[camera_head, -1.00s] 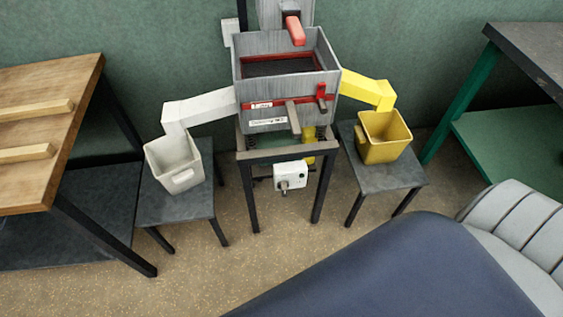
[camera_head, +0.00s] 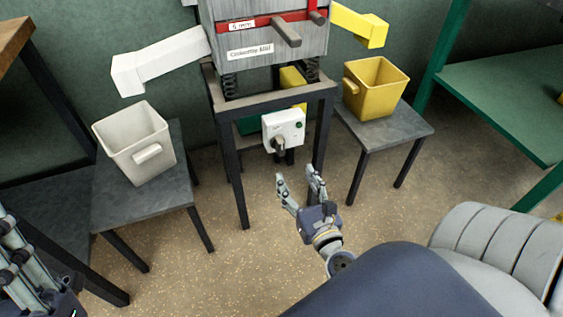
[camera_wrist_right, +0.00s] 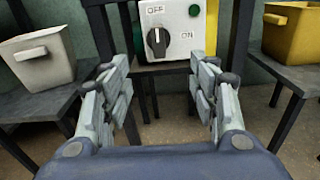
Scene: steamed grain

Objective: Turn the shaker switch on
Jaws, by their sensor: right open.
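The switch box (camera_head: 284,127) is a small white box on the front of the dark shaker stand, with a dark rotary knob (camera_head: 279,143) and a green button. In the right wrist view the box (camera_wrist_right: 178,50) carries OFF above the knob (camera_wrist_right: 158,42) and ON to its right. The knob's white mark points up, toward OFF. My right gripper (camera_head: 297,175) is open and empty, below and in front of the box. In the wrist view its fingers stand apart on either side of the knob, not touching it. My left gripper (camera_head: 28,262) shows partly at the lower left edge.
The grey shaker (camera_head: 262,45) sits on springs on the stand (camera_head: 232,170). A white bin (camera_head: 125,130) stands on a stool at left, a yellow bin (camera_head: 376,92) on a stool at right. A green shelf table (camera_head: 500,100) is far right. The floor before the stand is clear.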

